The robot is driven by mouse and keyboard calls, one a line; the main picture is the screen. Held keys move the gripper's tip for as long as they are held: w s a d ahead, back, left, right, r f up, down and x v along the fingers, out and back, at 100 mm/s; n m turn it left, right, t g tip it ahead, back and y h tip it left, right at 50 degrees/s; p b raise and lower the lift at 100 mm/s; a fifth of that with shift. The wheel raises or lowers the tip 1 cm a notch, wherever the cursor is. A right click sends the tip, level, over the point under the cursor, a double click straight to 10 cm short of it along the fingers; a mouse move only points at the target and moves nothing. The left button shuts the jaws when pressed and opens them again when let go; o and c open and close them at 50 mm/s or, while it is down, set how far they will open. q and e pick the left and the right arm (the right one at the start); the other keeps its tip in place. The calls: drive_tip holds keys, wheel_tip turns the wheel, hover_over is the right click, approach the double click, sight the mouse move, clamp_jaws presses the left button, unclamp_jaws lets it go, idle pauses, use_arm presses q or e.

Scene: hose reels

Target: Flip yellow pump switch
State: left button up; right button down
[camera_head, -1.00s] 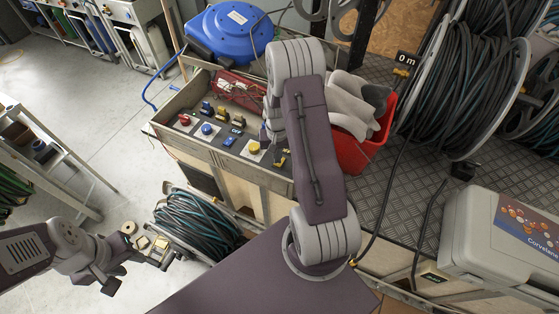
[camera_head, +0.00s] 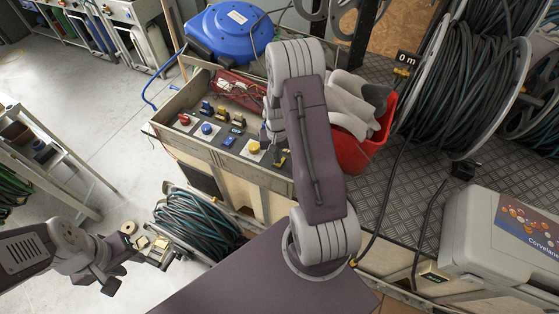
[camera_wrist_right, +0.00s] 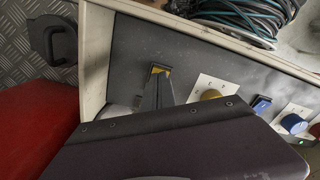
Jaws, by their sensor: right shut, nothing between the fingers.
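The yellow pump switch (camera_wrist_right: 161,70) shows at the tips of my right gripper (camera_wrist_right: 157,78) in the right wrist view, on the dark control panel (camera_wrist_right: 210,60). The fingers hide most of it, and I cannot tell whether they touch it. My right gripper is shut with nothing between its fingers. In the head view the panel is at the centre left, and my right arm partly covers its right end. A yellow knob (camera_head: 254,148) on a white plate sits beside the switch. My left gripper (camera_head: 160,256) hangs low at the left, away from the panel; its opening is unclear.
A blue knob (camera_head: 207,129), a red knob (camera_head: 184,119) and several small switches share the panel. A red bin (camera_head: 362,150) with grey cloths stands right of it. A blue hose reel (camera_head: 229,33) is behind. A coiled hose (camera_head: 195,222) lies below in front.

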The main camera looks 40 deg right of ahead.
drive_tip(key=shift+f+b, duration=0.55)
drive_tip(key=shift+f, duration=0.25)
drive_tip(key=shift+r, duration=0.2)
wheel_tip(320, 180, up, 7)
drive_tip(key=p, duration=0.6)
drive_tip(key=shift+f+p, duration=0.1)
drive_tip(key=shift+p, duration=0.2)
drive_tip(key=shift+f, duration=0.1)
